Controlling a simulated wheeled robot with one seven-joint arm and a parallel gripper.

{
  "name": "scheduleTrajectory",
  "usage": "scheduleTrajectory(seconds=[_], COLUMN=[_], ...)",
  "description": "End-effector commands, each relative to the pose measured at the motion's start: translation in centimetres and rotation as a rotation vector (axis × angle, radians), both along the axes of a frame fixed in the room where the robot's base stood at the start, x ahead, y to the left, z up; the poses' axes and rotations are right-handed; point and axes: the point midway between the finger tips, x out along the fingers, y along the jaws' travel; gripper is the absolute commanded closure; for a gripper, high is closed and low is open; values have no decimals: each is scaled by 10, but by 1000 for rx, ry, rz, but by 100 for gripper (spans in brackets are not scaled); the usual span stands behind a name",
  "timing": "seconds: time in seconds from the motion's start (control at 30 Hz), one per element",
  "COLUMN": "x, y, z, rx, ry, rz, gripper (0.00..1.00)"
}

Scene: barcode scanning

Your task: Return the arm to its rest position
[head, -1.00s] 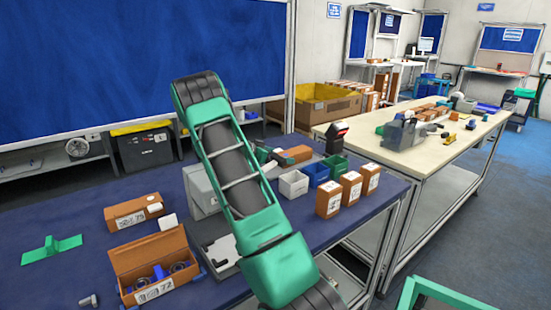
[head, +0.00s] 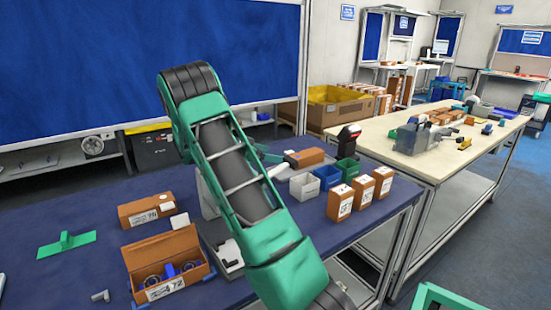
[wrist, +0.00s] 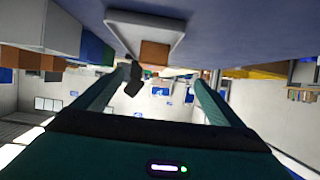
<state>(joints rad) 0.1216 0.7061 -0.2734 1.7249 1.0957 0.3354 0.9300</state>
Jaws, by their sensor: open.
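My green and black arm (head: 232,165) reaches up across the middle of the head view. It hides part of the blue table and a grey fixture behind it. My gripper (wrist: 164,78) shows in the wrist view, with its two green fingers spread apart and nothing held between them. In the head view the arm mostly hides the gripper. A brown box (head: 305,157) lies on the far part of the table. A brown box (wrist: 155,52) also shows in the wrist view, beyond the fingertips.
An open brown box (head: 168,265) with parts stands at the front left, and a closed box (head: 146,210) behind it. A green T-shaped piece (head: 66,244) lies left. Small bins (head: 327,177) and upright boxes (head: 362,193) line the right. A black scanner (head: 348,138) stands behind them.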

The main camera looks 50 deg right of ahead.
Motion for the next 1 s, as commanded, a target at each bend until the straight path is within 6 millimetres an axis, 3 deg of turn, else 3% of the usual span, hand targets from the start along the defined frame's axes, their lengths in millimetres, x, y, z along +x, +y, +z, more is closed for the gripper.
scheduleTrajectory(seconds=[0.2,0.8,0.9,1.0], x=[3,3,-5,-27], y=[11,11,8,0], z=[5,5,5,6], rx=[0,2,32,117], ry=[0,1,4,17], rz=[-1,-1,-5,-14], gripper=[9,9,9,9])
